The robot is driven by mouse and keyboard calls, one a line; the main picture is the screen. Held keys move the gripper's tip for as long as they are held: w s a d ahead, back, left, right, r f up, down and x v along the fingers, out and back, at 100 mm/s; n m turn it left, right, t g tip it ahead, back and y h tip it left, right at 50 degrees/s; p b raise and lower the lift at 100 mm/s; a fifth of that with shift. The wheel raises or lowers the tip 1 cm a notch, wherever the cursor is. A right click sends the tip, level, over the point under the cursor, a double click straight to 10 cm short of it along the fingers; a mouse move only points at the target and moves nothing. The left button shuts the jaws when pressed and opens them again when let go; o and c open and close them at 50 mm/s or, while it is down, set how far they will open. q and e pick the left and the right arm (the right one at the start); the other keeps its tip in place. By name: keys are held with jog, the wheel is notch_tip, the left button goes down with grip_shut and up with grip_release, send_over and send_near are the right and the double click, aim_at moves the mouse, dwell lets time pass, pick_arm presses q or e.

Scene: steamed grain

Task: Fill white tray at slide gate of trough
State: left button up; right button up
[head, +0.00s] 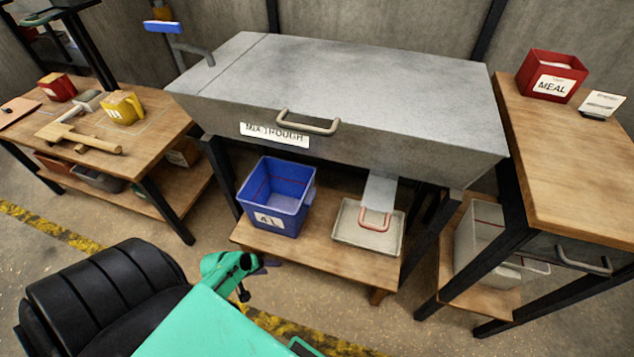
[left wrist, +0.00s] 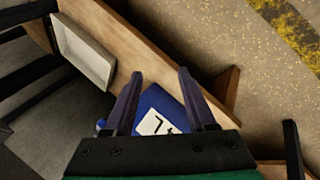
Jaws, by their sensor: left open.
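The grey metal trough (head: 340,95), labelled MIX TROUGH, has its lid down. Its slide gate (head: 380,188) is a grey plate with a copper-coloured handle (head: 375,226) at its lower front. The shallow white tray (head: 365,251) sits on the low wooden shelf, below the gate handle. It also shows in the left wrist view (left wrist: 85,50), pale inside; I cannot tell whether it holds any grain. My left gripper (head: 264,264) is in front of the shelf, low and apart from the tray. In the left wrist view its fingers (left wrist: 160,82) are spread. My right gripper is out of view.
A blue 4 L bin (head: 272,208) stands on the shelf left of the tray; in the wrist view the bin (left wrist: 158,108) shows beyond my fingers. Side tables flank the trough, with a red MEAL box (head: 552,76) on the right one. Trough legs stand close by.

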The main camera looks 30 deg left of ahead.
aim_at(359, 223)
pick_arm(q)
jog(key=w+r+n+t+h+b, duration=0.2)
jog(key=w+r+t+b, duration=0.1)
jog(key=w+r, duration=0.25)
jog(key=w+d+r+m+h+b, duration=0.1)
jog(key=w+d+r+h+b, duration=0.15)
jog(key=d+r, duration=0.45)
jog(key=w+d+r+m+h+b, duration=0.1)
jog(key=d+r+h, duration=0.25)
jog(key=r, duration=0.65)
jog(key=shift+t, duration=0.5)
jog(key=x, duration=0.8)
jog(key=b+x, duration=0.1)
jog(key=x, duration=0.4)
jog(key=shift+w+d+r, duration=0.1)
jog(key=shift+w+r, duration=0.1)
grip_shut()
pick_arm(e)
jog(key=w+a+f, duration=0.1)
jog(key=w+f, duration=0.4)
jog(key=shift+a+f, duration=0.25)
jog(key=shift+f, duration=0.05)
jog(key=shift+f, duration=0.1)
